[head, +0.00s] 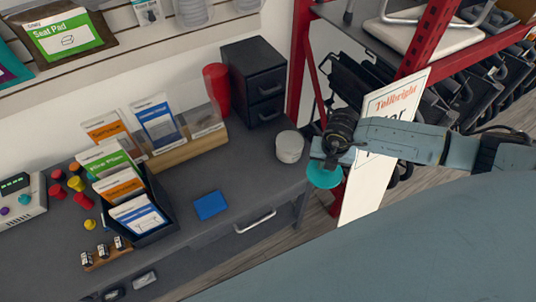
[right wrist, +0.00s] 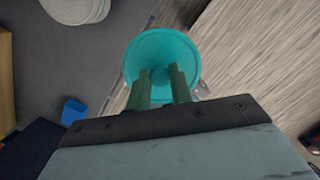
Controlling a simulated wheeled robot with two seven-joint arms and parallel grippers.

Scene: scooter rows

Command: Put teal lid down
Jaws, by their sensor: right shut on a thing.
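The teal lid (head: 324,175) is a round disc held by my right gripper (head: 330,158) at the right end of the grey desk. In the right wrist view the lid (right wrist: 162,62) sits at the tips of the two fingers (right wrist: 161,80), which are shut on its middle. It is in the air over the desk's right edge, with desk on one side below and wooden floor on the other. A round whitish container (head: 290,147) stands on the desk just left of the lid; it also shows in the right wrist view (right wrist: 75,8). My left gripper is not in view.
A blue flat square (head: 211,205) lies on the desk (head: 255,190), with clear surface around it. A black drawer box (head: 254,82), a red cup (head: 217,88) and a card holder (head: 185,142) stand behind. A white sign (head: 385,150) and red rack (head: 420,40) are at right.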

